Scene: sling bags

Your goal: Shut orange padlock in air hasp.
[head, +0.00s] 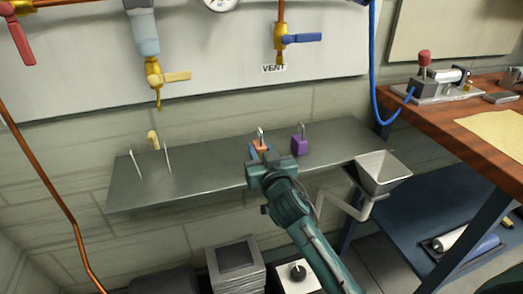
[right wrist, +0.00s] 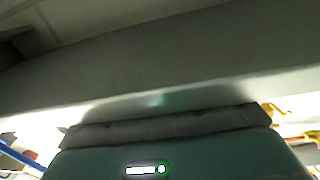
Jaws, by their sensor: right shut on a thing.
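The orange padlock (head: 261,146) is at the shelf's front middle in the head view, with its metal shackle pointing up. My right gripper (head: 261,157) is at the padlock from the front and is shut on it; the fingers hide the lower body. I cannot tell whether the padlock rests on the shelf or is just lifted. The right wrist view shows my teal gripper housing close to a grey surface; the padlock is hidden there. I cannot make out an air hasp for certain. My left gripper is not in view.
A purple padlock (head: 299,145) stands right of the orange one on the grey shelf (head: 215,170). A small yellow piece (head: 153,140) is between two thin upright rods at left. A grey funnel (head: 383,172) is at right. Valves with yellow (head: 177,76) and blue (head: 303,37) handles hang above.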

